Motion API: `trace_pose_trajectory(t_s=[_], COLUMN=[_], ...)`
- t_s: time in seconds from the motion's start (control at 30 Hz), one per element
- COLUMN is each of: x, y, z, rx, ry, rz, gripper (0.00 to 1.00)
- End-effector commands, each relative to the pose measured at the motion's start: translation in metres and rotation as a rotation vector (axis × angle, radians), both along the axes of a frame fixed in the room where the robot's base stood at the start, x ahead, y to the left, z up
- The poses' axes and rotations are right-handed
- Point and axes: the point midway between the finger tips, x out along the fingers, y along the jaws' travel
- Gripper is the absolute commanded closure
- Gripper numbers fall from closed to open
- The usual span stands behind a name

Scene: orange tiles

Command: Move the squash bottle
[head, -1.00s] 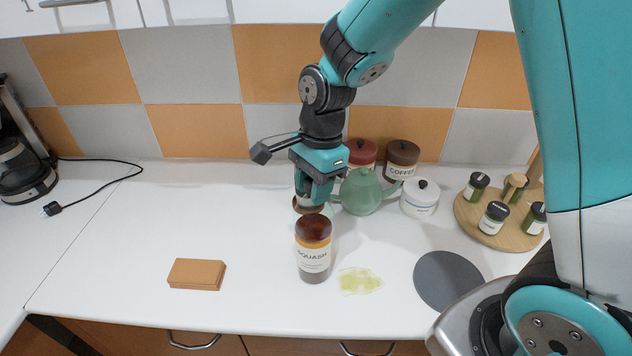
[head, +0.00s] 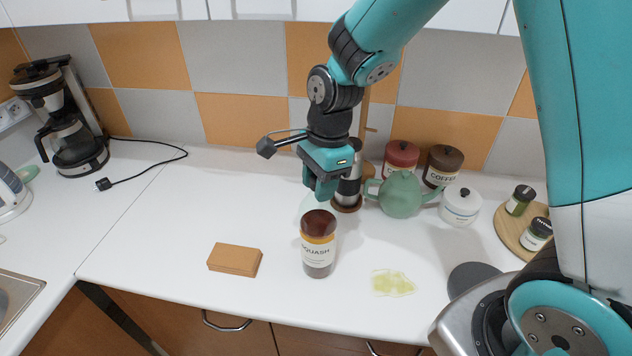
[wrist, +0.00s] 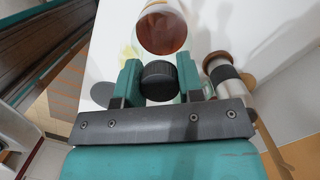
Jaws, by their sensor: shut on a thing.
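How the cap joins the bottle is not clear. I cannot tell whether the bottle's base touches the counter.
An orange-brown block (head: 235,260) lies left of the bottle. A yellow-green spill (head: 393,283) and a grey disc (head: 472,277) are to the right. A steel mug (head: 348,188), green teapot (head: 401,195) and canisters stand behind.

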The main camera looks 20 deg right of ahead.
Motion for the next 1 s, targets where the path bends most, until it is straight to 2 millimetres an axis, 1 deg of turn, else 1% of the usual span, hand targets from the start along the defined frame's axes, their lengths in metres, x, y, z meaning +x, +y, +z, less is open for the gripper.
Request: trace_pose_trajectory(t_s=[0.07, 0.1, 0.2, 0.47, 0.57, 0.63, 0.77, 1.0], x=[0.001, 0.001, 0.000, 0.000, 0.001, 0.001, 0.003, 0.004], y=[-0.001, -0.001, -0.001, 0.000, -0.001, -0.002, -0.006, -0.015], z=[0.001, 0.001, 0.001, 0.001, 0.005, 0.013, 0.037, 0.097], rx=[0.000, 0.000, 0.000, 0.000, 0.000, 0.001, 0.001, 0.000], ry=[-0.003, -0.002, -0.002, -0.001, -0.002, -0.004, -0.009, -0.010], rz=[-0.001, -0.001, -0.001, 0.000, 0.000, -0.001, -0.001, -0.002], gripper=[1.00, 0.56, 0.35, 0.35, 0.35, 0.35, 0.35, 0.35])
